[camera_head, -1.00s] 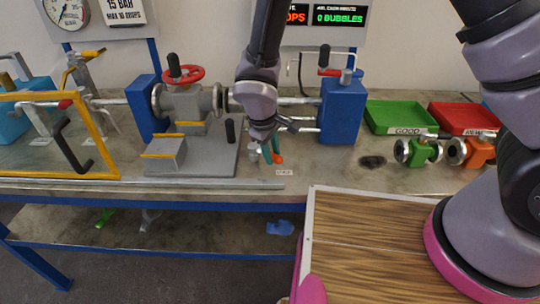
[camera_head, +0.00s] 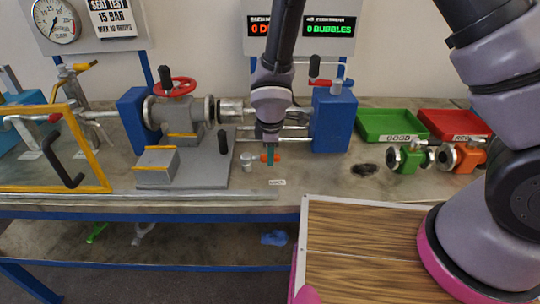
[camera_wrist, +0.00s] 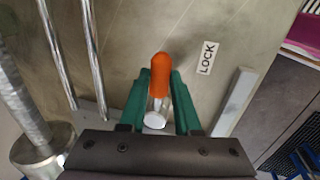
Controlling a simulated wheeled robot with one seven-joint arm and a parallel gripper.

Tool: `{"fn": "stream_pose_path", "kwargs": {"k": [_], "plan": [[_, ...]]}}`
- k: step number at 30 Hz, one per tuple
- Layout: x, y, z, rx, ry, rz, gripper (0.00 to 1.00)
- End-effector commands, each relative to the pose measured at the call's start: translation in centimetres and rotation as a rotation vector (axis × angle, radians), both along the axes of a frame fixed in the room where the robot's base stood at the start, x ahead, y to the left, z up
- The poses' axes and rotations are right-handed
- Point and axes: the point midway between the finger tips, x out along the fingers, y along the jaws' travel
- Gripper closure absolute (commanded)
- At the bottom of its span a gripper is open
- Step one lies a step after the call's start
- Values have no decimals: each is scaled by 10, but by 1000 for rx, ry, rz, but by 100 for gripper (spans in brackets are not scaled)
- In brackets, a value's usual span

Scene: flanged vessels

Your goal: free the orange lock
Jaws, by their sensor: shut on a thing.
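The orange lock (camera_wrist: 160,72) has a rounded orange end and a bright metal body. It sits between the two green fingers of my gripper (camera_wrist: 160,90), which is shut on it. In the head view my gripper (camera_head: 269,154) points down at the bench, right of the grey fixture, with a bit of the orange lock (camera_head: 277,157) showing beside the fingers. A white LOCK label (camera_wrist: 207,58) lies on the bench to the lock's right in the wrist view. Whether the lock's lower end touches anything is hidden.
A valve with a red handwheel (camera_head: 176,87) sits between blue blocks (camera_head: 333,122). Metal rods (camera_wrist: 92,50) run close to my gripper. A small metal cylinder (camera_head: 247,162) stands to its left. Green (camera_head: 385,124) and red (camera_head: 450,123) trays are at the right.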

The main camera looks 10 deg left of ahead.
Motion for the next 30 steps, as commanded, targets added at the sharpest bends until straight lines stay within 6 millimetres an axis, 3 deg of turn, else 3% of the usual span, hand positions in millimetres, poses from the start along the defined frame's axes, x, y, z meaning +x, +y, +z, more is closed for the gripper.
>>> {"fn": "stream_pose_path", "kwargs": {"k": [13, 14, 15, 16, 26, 30], "plan": [[2, 1, 1, 1, -3, 13, 100], [2, 1, 1, 1, -3, 13, 61], [2, 1, 1, 1, -3, 13, 46], [2, 1, 1, 1, -3, 13, 38], [1, 0, 2, 0, -1, 10, 38], [-2, 0, 15, 3, 0, 7, 38]]}}
